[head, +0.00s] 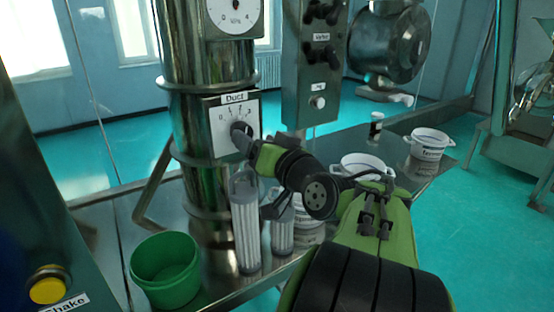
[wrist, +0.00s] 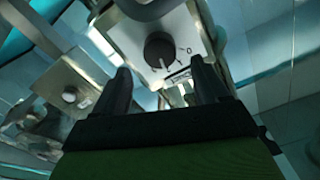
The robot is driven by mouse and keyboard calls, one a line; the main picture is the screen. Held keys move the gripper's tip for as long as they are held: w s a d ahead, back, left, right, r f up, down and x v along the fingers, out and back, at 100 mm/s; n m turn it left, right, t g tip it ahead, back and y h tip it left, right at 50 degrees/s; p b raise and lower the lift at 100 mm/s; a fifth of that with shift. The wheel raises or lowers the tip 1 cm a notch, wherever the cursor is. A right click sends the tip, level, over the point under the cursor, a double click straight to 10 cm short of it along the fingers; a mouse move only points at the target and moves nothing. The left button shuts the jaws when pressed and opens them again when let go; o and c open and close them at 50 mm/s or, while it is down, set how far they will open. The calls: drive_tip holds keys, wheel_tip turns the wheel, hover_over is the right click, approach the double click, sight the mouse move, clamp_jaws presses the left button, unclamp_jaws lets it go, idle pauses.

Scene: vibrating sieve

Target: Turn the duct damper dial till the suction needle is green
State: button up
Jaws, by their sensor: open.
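The duct damper dial is a dark round knob (head: 239,129) on a white plate labelled "Duct", with a scale from 0 to 3, fixed to a steel duct. The knob also shows in the wrist view (wrist: 160,50), with a light pointer mark. My gripper (wrist: 162,84) is open, its two dark fingers spread below the knob in that view, with nothing between them. In the head view, my gripper's end overlaps the knob's lower right, so contact cannot be told. The suction gauge (head: 236,17) above is cut off at the top; its needle's colour cannot be made out.
A green bucket (head: 166,270) and clear ribbed cylinders (head: 246,225) stand on the steel bench below the dial. White tubs (head: 430,143) stand further right. A control box (head: 318,65) hangs right of the duct. A yellow button (head: 46,290) is at lower left.

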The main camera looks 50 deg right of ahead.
drive_tip(key=b+v, duration=0.1)
drive_tip(key=v, duration=0.8)
drive_tip(key=shift+s, duration=0.25)
drive_tip(key=shift+a, duration=0.15)
drive_tip(key=w+a+f+n+g+y+p, duration=0.2)
drive_tip(key=a+f+n+g+y, duration=0.15)
drive_tip(key=a+f, duration=0.4)
drive_tip(key=w+a+f+n+g+y+p, duration=0.1)
drive_tip(key=a+f+n+g+y, duration=0.25)
drive_tip(key=a, duration=0.75)
drive_tip(key=s+a+f+g+h+p, duration=0.1)
drive_tip(key=s+a+f+g, duration=0.2)
drive_tip(key=s, duration=0.5)
wheel_tip(320, 180, down, 2)
drive_tip(key=shift+a+f+n+g+h, duration=0.1)
drive_tip(key=shift+a+n+g+h, duration=0.2)
drive_tip(key=shift+g, duration=0.5)
drive_tip(key=shift+s, duration=0.15)
drive_tip(key=shift+d, duration=0.1)
